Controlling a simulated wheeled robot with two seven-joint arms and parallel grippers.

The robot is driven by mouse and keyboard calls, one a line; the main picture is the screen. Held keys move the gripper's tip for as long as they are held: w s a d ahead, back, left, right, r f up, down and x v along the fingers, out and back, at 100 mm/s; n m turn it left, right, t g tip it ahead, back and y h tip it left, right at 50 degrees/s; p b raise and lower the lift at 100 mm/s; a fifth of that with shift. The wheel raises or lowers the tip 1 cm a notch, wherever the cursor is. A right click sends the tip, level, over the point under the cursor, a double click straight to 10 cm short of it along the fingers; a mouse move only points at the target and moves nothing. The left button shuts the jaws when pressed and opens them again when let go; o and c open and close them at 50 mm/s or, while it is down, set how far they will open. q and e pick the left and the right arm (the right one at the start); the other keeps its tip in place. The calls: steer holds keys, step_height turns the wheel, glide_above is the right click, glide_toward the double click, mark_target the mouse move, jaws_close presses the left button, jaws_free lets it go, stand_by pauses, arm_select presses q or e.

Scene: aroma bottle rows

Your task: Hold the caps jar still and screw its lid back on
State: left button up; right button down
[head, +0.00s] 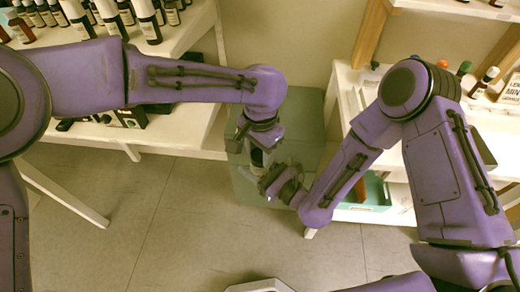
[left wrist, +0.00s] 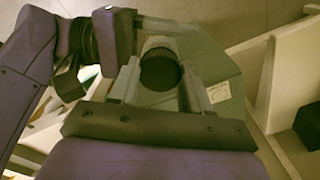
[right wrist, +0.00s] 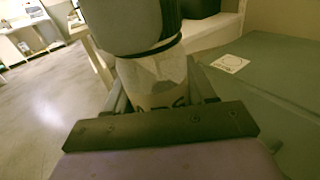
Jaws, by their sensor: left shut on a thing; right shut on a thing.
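The caps jar (right wrist: 150,80) is pale, with a partly hidden dark-lettered label, and stands between the fingers of my right gripper in the right wrist view. That gripper (head: 270,181) is shut on the jar. The dark round lid (left wrist: 160,72) lies between the fingers of my left gripper (left wrist: 158,85) in the left wrist view, and that gripper is shut on it. The pale jar also shows beyond the lid there. In the head view both grippers meet at the jar, left above right. Whether the lid is fully seated is hidden.
A grey-green box (head: 240,185) stands under the grippers, with a small white label (right wrist: 230,63) on its surface. A white shelf with several dark bottles (head: 147,20) is at upper left. A white shelf unit (head: 345,85) is at right. Grey floor lies open in front.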

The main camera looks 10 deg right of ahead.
arm_select(q)
steer(key=m, duration=0.4)
steer(key=shift+m, duration=0.3)
steer(key=o, duration=1.2)
steer(key=shift+r, duration=2.3)
steer(key=shift+c, duration=0.5)
